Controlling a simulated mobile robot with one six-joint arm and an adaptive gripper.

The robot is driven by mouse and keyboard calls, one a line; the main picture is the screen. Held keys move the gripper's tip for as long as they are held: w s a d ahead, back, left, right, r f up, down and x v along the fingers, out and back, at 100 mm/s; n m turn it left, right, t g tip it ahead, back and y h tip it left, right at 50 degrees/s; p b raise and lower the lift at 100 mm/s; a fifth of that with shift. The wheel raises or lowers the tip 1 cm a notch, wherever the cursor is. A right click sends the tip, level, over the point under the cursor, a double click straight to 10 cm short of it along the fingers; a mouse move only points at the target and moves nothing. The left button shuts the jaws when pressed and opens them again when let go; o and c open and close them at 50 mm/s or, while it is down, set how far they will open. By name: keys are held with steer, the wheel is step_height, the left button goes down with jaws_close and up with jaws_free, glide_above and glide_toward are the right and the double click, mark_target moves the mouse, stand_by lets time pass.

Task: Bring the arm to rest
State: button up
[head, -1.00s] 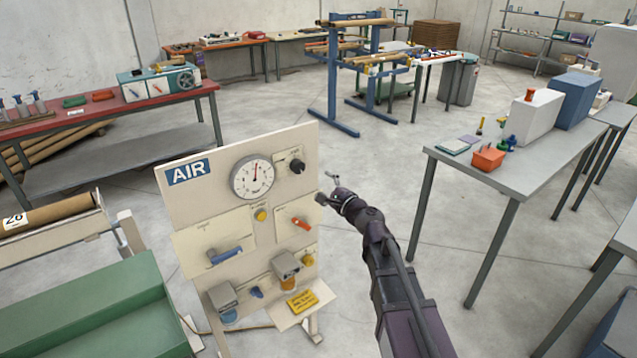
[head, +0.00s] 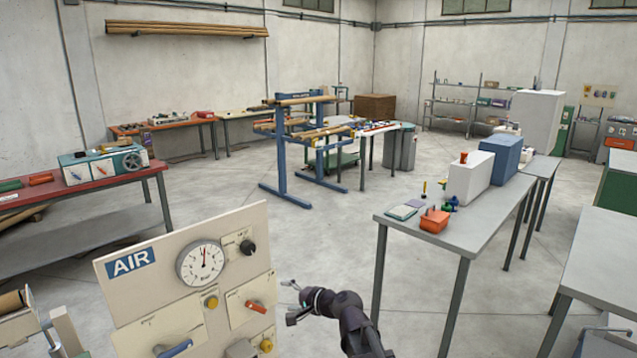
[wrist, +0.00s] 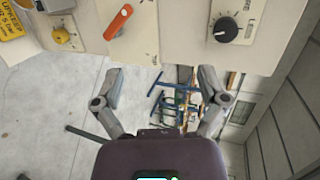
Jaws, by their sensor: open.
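My gripper (head: 291,302) is in the lower middle of the head view, just right of the cream AIR panel (head: 130,290). Its two fingers are spread with nothing between them. In the wrist view my gripper (wrist: 160,88) is also open and empty, pointing toward the panel edge. The panel carries a round gauge (head: 201,263), a black knob (head: 247,247), an orange-red lever (head: 256,306) and yellow knobs. The orange lever (wrist: 118,22) and black knob (wrist: 225,29) show upside down in the wrist view. Any contact between fingers and panel cannot be told.
A grey table (head: 480,225) with an orange bin (head: 434,221) and boxes stands to the right. A blue rack (head: 281,160) with cardboard tubes stands behind. A red-topped bench (head: 90,190) is at the left. Bare floor lies between them.

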steer(key=s+d+f+n+g+h, duration=0.2)
steer(key=s+d+f+h, duration=0.2)
steer(key=d, duration=0.4)
steer(key=s+d+f+n+g+h, duration=0.3)
steer(key=s+d+f+h, duration=0.1)
steer(key=s+d, duration=0.3)
steer(key=s+d+f+n+g+h, duration=0.2)
steer(key=s+d, duration=0.4)
steer(key=d, duration=0.4)
step_height(320, 180, down, 3)
steer(key=shift+d+r+n+g+h, duration=0.25)
steer(key=shift+g+h, duration=0.35)
steer(key=shift+h, duration=0.3)
steer(key=shift+a, duration=0.15)
steer(key=w+a+r+n+t+y, duration=0.35)
steer(key=w+a, duration=0.25)
steer(key=a, duration=0.3)
steer(key=w+a+r+n+t+y, duration=0.2)
steer(key=w+a+n+y, duration=0.25)
steer(key=a, duration=0.45)
steer(key=w+a+r+n+t+y, duration=0.1)
steer(key=w+a+r+t+y, duration=0.3)
steer(key=w+a+r+t, duration=0.3)
steer(key=shift+w+a+r+y, duration=0.4)
steer(key=shift+w+a+r, duration=1)
steer(key=shift+r, duration=1.5)
